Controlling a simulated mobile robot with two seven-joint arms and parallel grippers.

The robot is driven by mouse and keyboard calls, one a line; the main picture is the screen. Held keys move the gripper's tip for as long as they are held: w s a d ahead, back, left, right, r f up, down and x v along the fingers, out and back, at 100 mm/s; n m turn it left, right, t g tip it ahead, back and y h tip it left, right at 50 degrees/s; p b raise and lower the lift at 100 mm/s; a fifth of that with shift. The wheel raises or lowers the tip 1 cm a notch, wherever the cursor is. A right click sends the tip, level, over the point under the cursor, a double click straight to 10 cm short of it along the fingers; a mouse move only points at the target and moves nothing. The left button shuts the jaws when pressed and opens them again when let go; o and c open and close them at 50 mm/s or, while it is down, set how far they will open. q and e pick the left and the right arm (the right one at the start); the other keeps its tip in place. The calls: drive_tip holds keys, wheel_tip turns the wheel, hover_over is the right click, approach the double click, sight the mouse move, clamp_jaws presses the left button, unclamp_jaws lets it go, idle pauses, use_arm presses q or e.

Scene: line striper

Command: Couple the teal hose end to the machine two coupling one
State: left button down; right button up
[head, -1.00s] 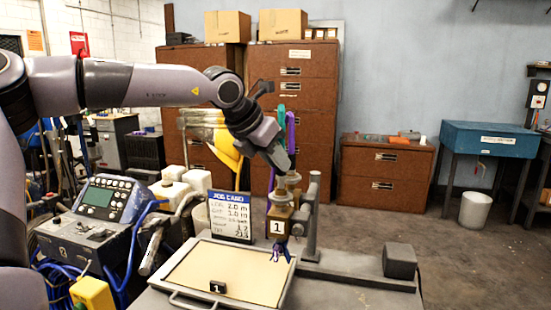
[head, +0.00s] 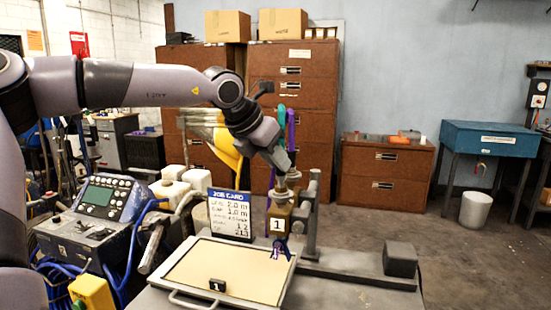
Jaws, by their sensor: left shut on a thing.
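The teal hose (head: 282,115) hangs upright behind my left wrist, beside a purple hose (head: 291,130). My left gripper (head: 286,168) points down and is shut on the teal hose end, which is mostly hidden by the fingers. The gripper is just above a round metal fitting (head: 281,196) on top of a brass block (head: 277,224) marked 1. I cannot tell whether the hose end touches the fitting. A second metal fitting (head: 293,176) stands close behind it. My right gripper is out of view.
A grey post (head: 312,215) stands close right of the block. A purple piece (head: 279,249) hangs under the block. A control console (head: 105,200) is at left.

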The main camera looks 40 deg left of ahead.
use_arm(q)
drive_tip(key=shift+f+b, duration=0.9)
drive_tip(key=shift+b, duration=0.05)
drive_tip(key=c, duration=0.6)
unclamp_jaws()
drive_tip(key=p+v, duration=0.1)
drive_tip(key=v, duration=0.6)
idle(0.9)
